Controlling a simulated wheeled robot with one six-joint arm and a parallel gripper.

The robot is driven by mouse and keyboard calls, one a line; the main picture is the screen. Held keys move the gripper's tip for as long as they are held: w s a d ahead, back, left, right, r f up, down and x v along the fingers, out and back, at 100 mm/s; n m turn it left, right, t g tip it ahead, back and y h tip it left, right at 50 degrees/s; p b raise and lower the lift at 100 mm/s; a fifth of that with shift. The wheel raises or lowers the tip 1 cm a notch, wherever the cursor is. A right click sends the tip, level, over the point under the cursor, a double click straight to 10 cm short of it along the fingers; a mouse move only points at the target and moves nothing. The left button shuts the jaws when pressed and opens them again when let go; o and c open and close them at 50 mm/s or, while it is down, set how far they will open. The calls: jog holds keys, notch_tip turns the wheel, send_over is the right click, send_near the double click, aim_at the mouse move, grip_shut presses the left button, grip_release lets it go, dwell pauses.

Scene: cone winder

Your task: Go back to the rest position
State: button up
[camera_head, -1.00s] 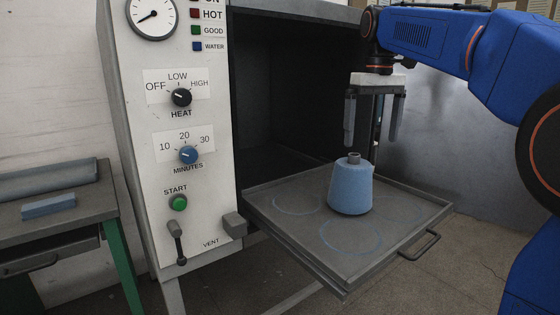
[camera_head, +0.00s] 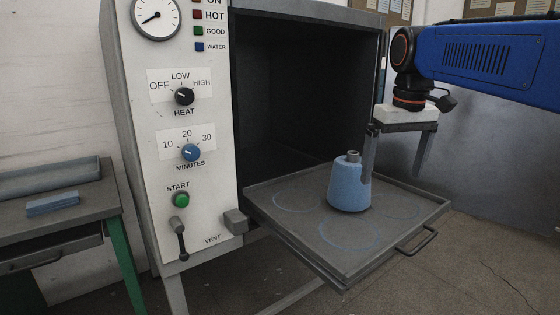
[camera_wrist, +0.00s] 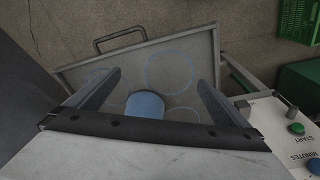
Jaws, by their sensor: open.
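My gripper (camera_head: 394,176) is open and empty in the head view. It hangs to the right of and slightly above the blue cone (camera_head: 350,188), and its left finger overlaps the cone's right edge in the picture; I cannot tell if they touch.
The steam cabinet's dark chamber (camera_head: 300,90) is open behind the tray. Its control panel (camera_head: 185,130) is on the left, with knobs and a vent lever (camera_head: 179,238). A side table (camera_head: 60,210) stands at far left. Floor is clear at lower right.

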jog(key=s+d+f+m+t, duration=0.2)
jog(key=s+d+f+t, duration=0.1)
jog(key=s+f, duration=1.8)
notch_tip(320, 180, down, 3)
jog(key=shift+s+f, duration=0.15)
jog(key=shift+s, duration=0.1)
